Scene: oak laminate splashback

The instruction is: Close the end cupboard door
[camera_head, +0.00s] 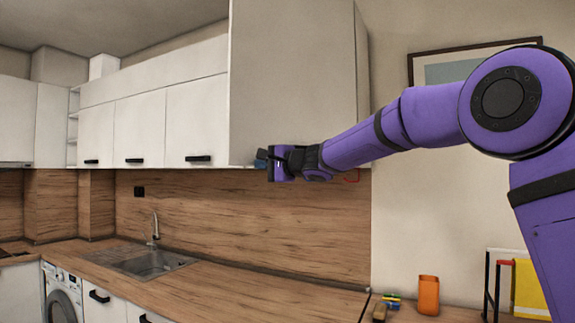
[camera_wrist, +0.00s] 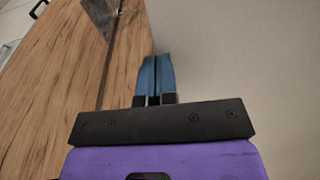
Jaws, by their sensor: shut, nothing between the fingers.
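The end cupboard door (camera_head: 290,75) is the large pale panel at the right end of the wall cupboards in the head view. It stands open, swung out from the row. My gripper (camera_head: 262,158) is at the door's lower edge, near its left bottom corner. In the wrist view the blue fingertips (camera_wrist: 155,76) are together and hold nothing. A plain pale surface (camera_wrist: 235,60) fills the right of that view, probably the door. I cannot tell whether the fingers touch it. The door's handle is not visible.
Other wall cupboards (camera_head: 140,125) with black handles are shut on the left. Below are a wooden worktop (camera_head: 260,290), a sink (camera_head: 150,263) and a tap (camera_head: 155,228).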

